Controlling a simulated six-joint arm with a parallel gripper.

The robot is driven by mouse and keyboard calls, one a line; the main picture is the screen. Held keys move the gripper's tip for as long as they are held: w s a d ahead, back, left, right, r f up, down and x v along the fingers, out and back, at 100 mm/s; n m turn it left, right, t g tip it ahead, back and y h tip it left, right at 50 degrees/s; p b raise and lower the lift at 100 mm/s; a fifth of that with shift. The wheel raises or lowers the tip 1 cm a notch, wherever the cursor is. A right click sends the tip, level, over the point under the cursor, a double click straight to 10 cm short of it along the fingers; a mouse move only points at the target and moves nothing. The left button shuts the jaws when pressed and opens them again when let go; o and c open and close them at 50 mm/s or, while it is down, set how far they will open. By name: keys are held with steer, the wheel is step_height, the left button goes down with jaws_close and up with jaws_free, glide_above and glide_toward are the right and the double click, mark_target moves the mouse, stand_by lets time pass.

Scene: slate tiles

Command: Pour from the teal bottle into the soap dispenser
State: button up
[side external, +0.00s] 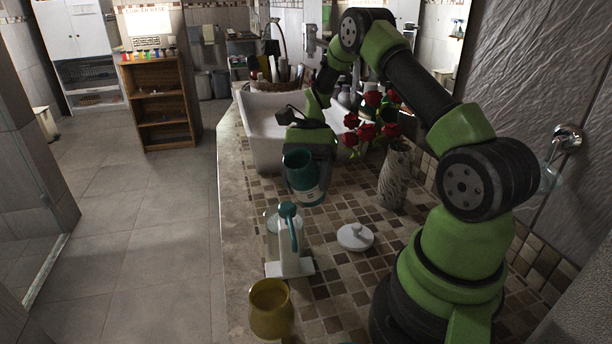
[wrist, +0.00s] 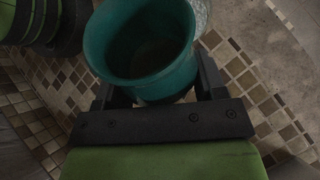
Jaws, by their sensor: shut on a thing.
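The teal bottle (side external: 303,180), wide-mouthed with a pale label band, looks close to upright over the tiled counter. I cannot tell whether its base touches the tiles. My gripper (side external: 308,163) is shut on it from the far side. In the wrist view the teal bottle (wrist: 140,62) shows its open, dark mouth between the fingers of my gripper (wrist: 157,82). What looks like the soap dispenser (side external: 289,240), white with a teal curved top and a clear part at its left, stands nearer the side camera, apart from the bottle. A clear edge (wrist: 203,15) shows beside the bottle's rim.
An amber jar (side external: 271,310) stands at the counter's near end. A white lid (side external: 355,237) lies right of the dispenser. A patterned vase (side external: 394,180) with red roses (side external: 367,131) stands right of the bottle. A white basin (side external: 262,125) is behind. The counter's left edge drops to the floor.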

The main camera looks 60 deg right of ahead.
steer(key=shift+d+f+h, duration=0.25)
steer(key=shift+f+h, duration=0.3)
steer(key=shift+h, duration=0.15)
